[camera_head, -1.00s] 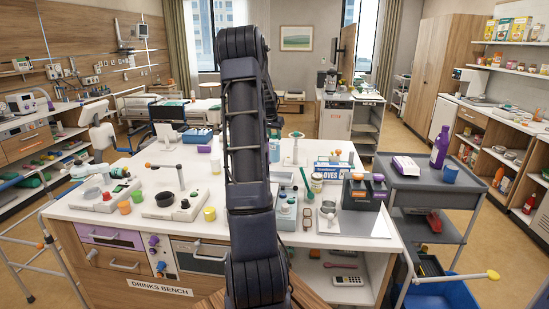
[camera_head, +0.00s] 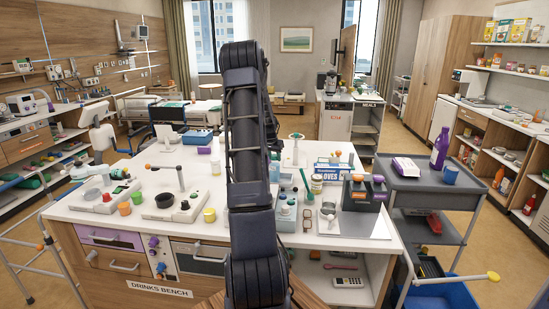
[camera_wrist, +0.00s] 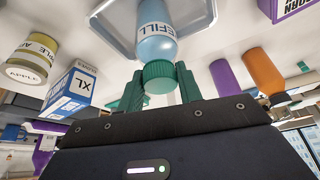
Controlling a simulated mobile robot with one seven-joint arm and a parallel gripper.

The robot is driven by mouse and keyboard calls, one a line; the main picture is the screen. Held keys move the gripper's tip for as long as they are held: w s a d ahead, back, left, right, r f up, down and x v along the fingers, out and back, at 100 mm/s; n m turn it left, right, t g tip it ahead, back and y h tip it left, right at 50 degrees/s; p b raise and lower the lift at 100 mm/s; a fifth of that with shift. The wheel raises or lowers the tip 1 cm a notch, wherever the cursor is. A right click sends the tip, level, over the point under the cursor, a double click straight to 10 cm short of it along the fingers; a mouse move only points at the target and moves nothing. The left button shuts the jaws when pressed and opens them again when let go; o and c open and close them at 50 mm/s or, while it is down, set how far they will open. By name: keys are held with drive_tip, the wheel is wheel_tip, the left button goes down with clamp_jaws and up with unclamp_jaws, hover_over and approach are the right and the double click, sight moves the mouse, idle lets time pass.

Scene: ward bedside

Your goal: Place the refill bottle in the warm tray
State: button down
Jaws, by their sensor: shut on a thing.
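In the wrist view, my gripper (camera_wrist: 160,92) has its green fingers shut on the green cap of the refill bottle (camera_wrist: 154,33). The bottle is pale blue with a white "REFILL" label. Its far end runs out of the top of the picture. A pale grey tray (camera_wrist: 113,37) with a raised rim lies behind the bottle. No label shows on this tray, and I cannot tell whether the bottle touches it. In the head view, my arm hides the gripper and the bottle.
In the wrist view, a blue-and-white "XL" box (camera_wrist: 70,88) and a labelled tin (camera_wrist: 32,58) are at left. A purple bottle (camera_wrist: 226,80) and an orange bottle (camera_wrist: 263,72) are at right. In the head view, the white bench (camera_head: 250,244) is crowded; a grey cart (camera_head: 418,182) stands to its right.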

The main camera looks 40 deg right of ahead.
drive_tip(key=shift+f, duration=0.1)
drive_tip(key=c, duration=0.9)
unclamp_jaws()
drive_tip(key=shift+c, duration=0.2)
